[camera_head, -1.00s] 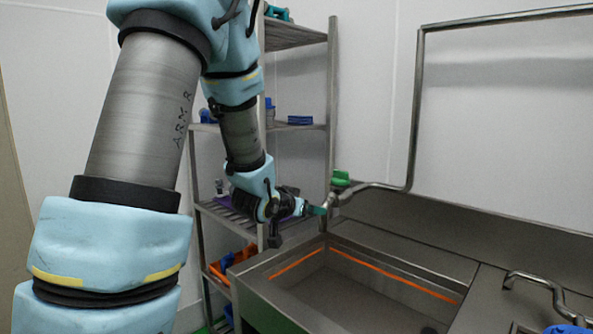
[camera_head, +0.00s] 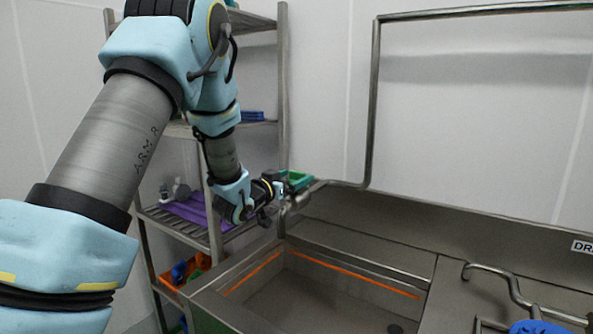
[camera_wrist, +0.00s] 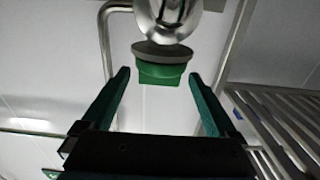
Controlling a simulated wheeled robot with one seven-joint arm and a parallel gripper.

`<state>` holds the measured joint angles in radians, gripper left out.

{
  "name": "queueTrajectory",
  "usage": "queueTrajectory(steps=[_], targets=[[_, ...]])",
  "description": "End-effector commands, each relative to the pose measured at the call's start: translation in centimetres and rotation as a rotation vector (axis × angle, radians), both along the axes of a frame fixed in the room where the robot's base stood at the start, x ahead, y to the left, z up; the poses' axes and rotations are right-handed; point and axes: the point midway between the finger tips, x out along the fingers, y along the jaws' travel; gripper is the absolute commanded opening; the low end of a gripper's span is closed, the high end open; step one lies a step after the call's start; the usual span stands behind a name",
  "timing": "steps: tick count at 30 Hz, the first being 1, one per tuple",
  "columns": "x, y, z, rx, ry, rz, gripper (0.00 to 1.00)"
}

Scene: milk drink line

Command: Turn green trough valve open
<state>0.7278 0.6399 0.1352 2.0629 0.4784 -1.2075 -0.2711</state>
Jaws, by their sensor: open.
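The green valve handle (camera_head: 299,180) sits on the steel pipe at the back left corner of the trough (camera_head: 330,289). In the wrist view the green handle (camera_wrist: 161,73) hangs below a grey collar and a shiny round pipe fitting (camera_wrist: 167,18). My gripper (camera_wrist: 158,80) is open, with one green finger on each side of the handle and gaps showing on both sides. In the head view my gripper (camera_head: 284,187) is at the valve, and its fingers are partly hard to tell from the green handle.
A steel shelf rack (camera_head: 283,85) stands behind my arm, with a purple item (camera_head: 196,210) and an orange bin (camera_head: 186,273) on it. A bent pipe (camera_head: 375,100) rises along the wall. A second tap with a blue handle (camera_head: 540,327) is at the lower right.

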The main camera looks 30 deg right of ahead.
Motion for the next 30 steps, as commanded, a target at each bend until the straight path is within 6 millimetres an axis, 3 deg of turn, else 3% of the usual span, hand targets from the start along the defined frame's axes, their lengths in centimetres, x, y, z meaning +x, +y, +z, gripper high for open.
queueTrajectory(steps=[6,15,30], targets=[[0.9,-1.5,0.1,0.000,0.000,0.001,0.94],[1.0,-1.7,0.0,0.000,0.000,0.001,0.94],[1.0,-1.6,0.0,0.000,0.000,0.001,0.38]])
